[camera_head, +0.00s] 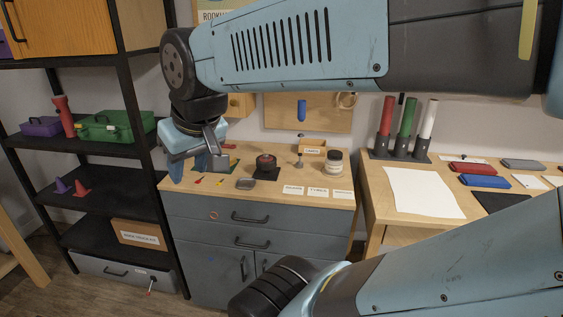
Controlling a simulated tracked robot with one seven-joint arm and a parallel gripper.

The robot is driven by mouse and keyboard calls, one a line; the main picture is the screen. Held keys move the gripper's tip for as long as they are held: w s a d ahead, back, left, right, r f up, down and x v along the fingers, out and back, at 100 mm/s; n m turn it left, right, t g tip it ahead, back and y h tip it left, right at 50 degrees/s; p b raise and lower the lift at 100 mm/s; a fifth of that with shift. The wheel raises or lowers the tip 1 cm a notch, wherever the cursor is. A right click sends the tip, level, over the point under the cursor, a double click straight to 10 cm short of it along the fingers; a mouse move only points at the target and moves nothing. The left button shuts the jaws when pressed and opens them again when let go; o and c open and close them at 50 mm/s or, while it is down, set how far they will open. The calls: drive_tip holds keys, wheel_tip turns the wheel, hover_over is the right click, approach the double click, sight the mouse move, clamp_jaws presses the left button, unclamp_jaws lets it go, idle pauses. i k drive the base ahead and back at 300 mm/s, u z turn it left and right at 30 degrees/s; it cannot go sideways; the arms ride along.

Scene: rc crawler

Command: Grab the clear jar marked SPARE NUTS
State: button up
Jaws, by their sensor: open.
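A clear jar (333,163) with a dark lid and a pale label stands upright at the back right of the wooden-topped workbench (300,205). The label's print is too small to read. My gripper (198,168) is open over the left end of the bench, pointing down, well to the left of the jar. No object shows between its fingers. The jar is in full view and nothing touches it.
A black shelf (85,198) stands left. Three coloured tubes (406,125) stand on the right table.

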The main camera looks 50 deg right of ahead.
sight(333, 167)
drive_tip(key=u, duration=0.7)
drive_tip(key=i, duration=1)
drive_tip(key=z, duration=2.55)
drive_tip(key=k, duration=0.6)
drive_tip(key=z, duration=0.1)
drive_tip(key=i, duration=0.4)
drive_tip(key=z, duration=0.05)
